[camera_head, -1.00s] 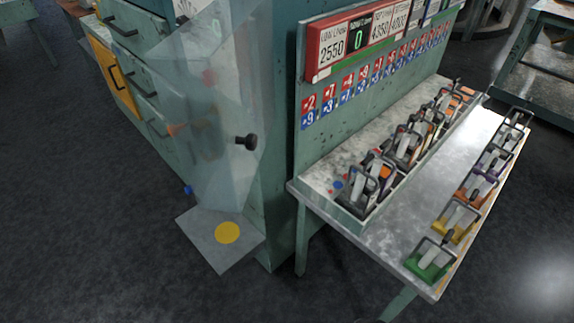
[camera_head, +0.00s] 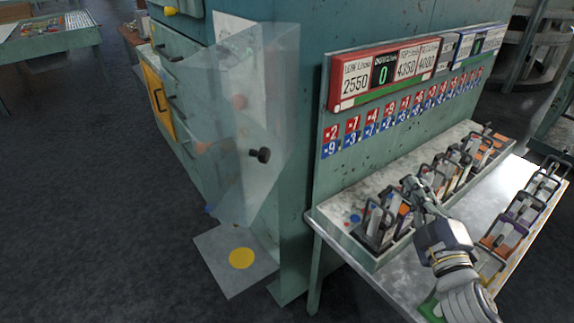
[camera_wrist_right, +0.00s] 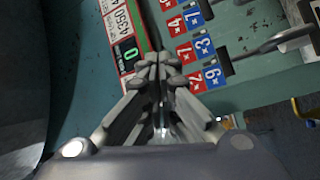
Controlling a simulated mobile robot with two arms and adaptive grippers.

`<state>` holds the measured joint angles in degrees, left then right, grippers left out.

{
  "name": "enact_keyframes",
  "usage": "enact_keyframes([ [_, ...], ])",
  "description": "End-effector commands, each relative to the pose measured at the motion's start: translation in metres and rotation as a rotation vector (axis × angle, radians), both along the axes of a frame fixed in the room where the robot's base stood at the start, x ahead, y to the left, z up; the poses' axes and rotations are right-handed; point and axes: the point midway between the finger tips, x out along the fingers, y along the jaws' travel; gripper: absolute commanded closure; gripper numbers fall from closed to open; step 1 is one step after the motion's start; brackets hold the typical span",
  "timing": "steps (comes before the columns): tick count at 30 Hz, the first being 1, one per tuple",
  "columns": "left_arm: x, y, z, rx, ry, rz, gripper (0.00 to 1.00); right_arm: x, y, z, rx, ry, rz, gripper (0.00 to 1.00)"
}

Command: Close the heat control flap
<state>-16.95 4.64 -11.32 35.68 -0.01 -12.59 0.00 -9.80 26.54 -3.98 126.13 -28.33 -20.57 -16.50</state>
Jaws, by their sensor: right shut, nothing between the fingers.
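The heat control flap appears to be the clear, tilted panel (camera_head: 262,110) on the corner of the green cabinet, with a black knob (camera_head: 260,155) near its right side. It seems to stand out from the cabinet side; I cannot tell its exact angle. My right gripper (camera_head: 410,186) is over the lever table, to the right of the flap and apart from it. In the right wrist view its fingers (camera_wrist_right: 158,68) are together and empty, in front of the number panel. My left gripper is not in view.
A metal table (camera_head: 350,292) with several levers in a tray (camera_head: 372,262) stands right of the cabinet. A red display (camera_head: 385,72) is on the panel above. A grey plate with a yellow disc (camera_head: 241,258) sticks out low under the flap. Dark floor (camera_head: 90,200) is open at left.

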Motion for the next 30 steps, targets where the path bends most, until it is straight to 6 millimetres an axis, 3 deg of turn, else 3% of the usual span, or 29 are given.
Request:
enact_keyframes([
  [1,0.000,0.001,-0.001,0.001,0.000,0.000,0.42,0.002,0.011,0.040,-0.123,-0.126,0.057,1.00],
  [3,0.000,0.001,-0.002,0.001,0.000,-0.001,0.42,-0.005,0.032,0.087,-0.305,-0.293,0.137,1.00],
  [6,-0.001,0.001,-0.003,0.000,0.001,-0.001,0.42,-0.025,0.067,0.136,-0.576,-0.517,0.249,1.00],
  [9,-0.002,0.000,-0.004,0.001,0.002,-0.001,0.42,-0.051,0.101,0.162,-0.860,-0.719,0.360,1.00],
  [13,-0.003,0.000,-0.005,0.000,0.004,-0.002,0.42,-0.083,0.132,0.164,-1.220,-0.924,0.496,1.00],
  [18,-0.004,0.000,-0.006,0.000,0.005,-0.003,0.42,-0.105,0.142,0.143,-1.564,-1.064,0.633,1.00],
  [25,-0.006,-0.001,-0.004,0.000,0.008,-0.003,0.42,-0.111,0.142,0.131,-1.711,-1.108,0.699,1.00],
  [30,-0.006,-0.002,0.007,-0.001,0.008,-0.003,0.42,-0.106,0.159,0.133,-1.707,-1.110,0.701,1.00],
])
